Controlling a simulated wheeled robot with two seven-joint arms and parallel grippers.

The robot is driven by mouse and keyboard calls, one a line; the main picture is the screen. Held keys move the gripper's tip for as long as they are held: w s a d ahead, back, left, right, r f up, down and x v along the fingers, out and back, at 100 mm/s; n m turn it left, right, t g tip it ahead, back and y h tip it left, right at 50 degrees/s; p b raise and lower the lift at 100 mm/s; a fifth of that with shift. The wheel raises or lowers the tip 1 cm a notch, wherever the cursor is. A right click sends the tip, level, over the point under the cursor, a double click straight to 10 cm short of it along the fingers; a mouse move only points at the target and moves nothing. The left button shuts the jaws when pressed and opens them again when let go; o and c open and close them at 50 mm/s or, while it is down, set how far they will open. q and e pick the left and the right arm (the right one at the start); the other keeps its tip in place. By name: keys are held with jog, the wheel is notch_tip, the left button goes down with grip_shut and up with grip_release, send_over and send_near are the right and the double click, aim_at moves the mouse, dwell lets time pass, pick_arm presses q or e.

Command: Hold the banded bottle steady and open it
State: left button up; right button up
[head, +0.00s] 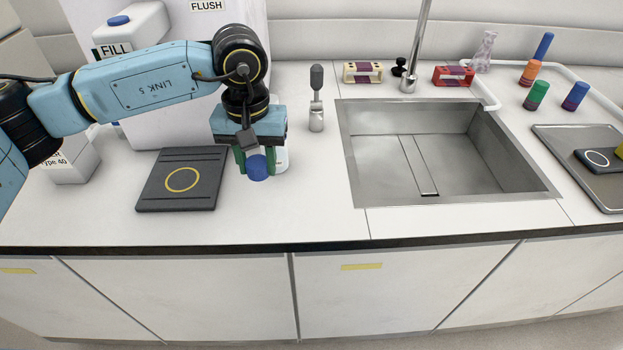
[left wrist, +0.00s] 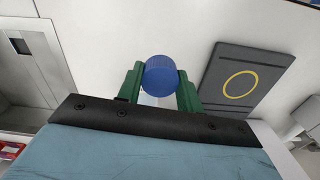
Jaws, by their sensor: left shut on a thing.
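My left gripper (head: 256,166) hangs pointing down over the counter, right of the dark square mat. Its green fingers are shut on a round blue cap (head: 257,168). In the left wrist view the blue cap (left wrist: 161,76) sits between the two green fingertips (left wrist: 160,85). A pale bottle body (head: 282,157) shows partly behind the gripper in the head view, mostly hidden. I cannot tell whether the cap is still on it, and no band shows clearly. My right gripper is not in view.
A dark mat with a yellow ring (head: 178,182) lies left of the gripper. A grey-handled tool (head: 316,95) stands to the right, before the sink (head: 440,150). White jugs (head: 130,28) stand at the left. Several coloured items and a tray (head: 570,145) are far right. The counter's front strip is clear.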

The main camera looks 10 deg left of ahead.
pick_arm(q)
jog(key=shift+d+r+n+p, duration=0.25)
jog(key=shift+r+n+p, duration=0.1)
jog(key=shift+n, duration=0.65)
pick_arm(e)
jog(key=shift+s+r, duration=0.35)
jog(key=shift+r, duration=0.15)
pick_arm(q)
jog(key=n, duration=0.2)
jog(key=n+p, duration=0.1)
jog(key=n, duration=0.1)
jog(key=d+r+n+p, duration=0.1)
jog(key=n, duration=0.1)
jog(key=shift+n, duration=0.4)
jog(key=d+r+n+p, duration=0.1)
jog(key=n+p, duration=0.2)
jog(key=n, duration=0.9)
jog(key=n+p, duration=0.3)
jog(key=n, duration=0.7)
send_over(282, 200)
notch_tip(282, 200, down, 5)
jog(key=shift+f, duration=2.3)
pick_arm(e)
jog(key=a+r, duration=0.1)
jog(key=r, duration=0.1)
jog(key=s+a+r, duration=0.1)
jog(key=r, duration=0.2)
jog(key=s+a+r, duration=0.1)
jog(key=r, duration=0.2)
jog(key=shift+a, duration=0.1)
